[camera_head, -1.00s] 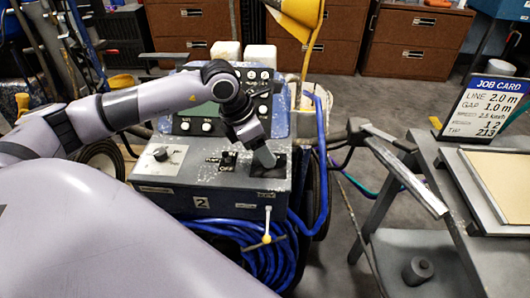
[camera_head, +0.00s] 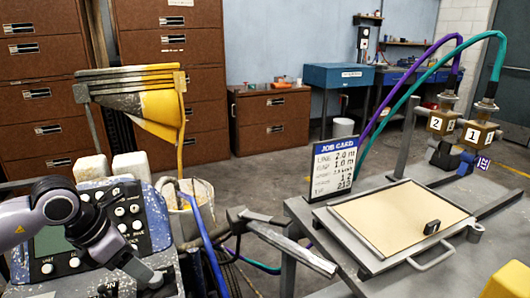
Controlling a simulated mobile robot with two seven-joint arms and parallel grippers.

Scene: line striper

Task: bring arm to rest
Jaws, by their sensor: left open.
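My left arm comes in from the left edge, low in the picture. Its gripper (camera_head: 152,277) points down and to the right over the front of the striper's control box. The gripper is open and I see nothing held in it, though its fingertips are small and dark here. The control panel (camera_head: 66,264) with white knobs and a screen is just behind my wrist, which hides part of it. My right gripper is not in view.
Numbered valves (camera_head: 480,132) with purple and teal hoses are at the far right. Brown cabinets (camera_head: 170,75) line the back.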

